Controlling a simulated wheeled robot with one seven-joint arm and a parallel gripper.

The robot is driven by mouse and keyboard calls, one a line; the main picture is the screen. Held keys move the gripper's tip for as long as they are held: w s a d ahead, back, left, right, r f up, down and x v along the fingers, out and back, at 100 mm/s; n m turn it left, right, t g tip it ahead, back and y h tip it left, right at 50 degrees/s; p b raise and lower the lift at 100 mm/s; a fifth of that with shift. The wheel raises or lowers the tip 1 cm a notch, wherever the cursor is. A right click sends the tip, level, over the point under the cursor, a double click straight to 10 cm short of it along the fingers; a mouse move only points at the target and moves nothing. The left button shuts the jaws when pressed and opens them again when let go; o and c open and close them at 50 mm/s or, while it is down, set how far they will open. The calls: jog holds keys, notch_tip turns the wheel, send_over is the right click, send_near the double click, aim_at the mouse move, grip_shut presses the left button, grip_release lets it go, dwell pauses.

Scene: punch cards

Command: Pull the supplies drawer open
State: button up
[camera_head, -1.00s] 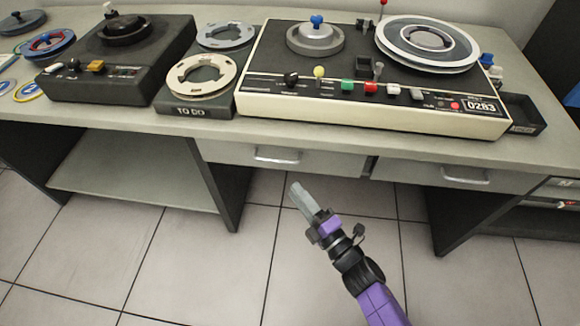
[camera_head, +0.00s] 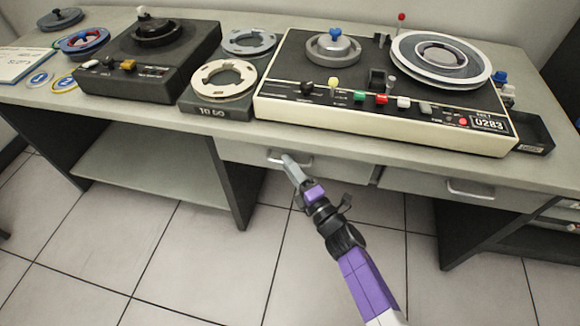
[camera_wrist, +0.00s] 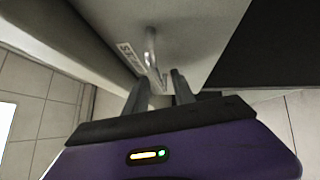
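A grey desk drawer (camera_head: 335,167) with a silver handle (camera_head: 305,162) sits under the desktop and looks shut. My gripper (camera_head: 290,160) is at this handle in the head view and covers part of it. In the wrist view the handle (camera_wrist: 151,50) runs toward the gap between the two fingers of my gripper (camera_wrist: 160,78). The fingers are apart, and I cannot tell whether they touch the handle. A white label (camera_wrist: 130,57) beside the handle is only partly readable. A second drawer (camera_head: 425,186) with its own handle (camera_head: 470,190) is to the right, also shut.
On the desktop (camera_head: 330,138) stand a large tape deck (camera_head: 380,118), a smaller dark machine (camera_head: 145,75), and a "TO DO" tray (camera_head: 215,106) with reels. A dark panel (camera_head: 240,180) supports the desk left of the gripper. The tiled floor (camera_head: 200,250) in front is clear.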

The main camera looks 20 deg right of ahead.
grip_shut()
dwell(1.4)
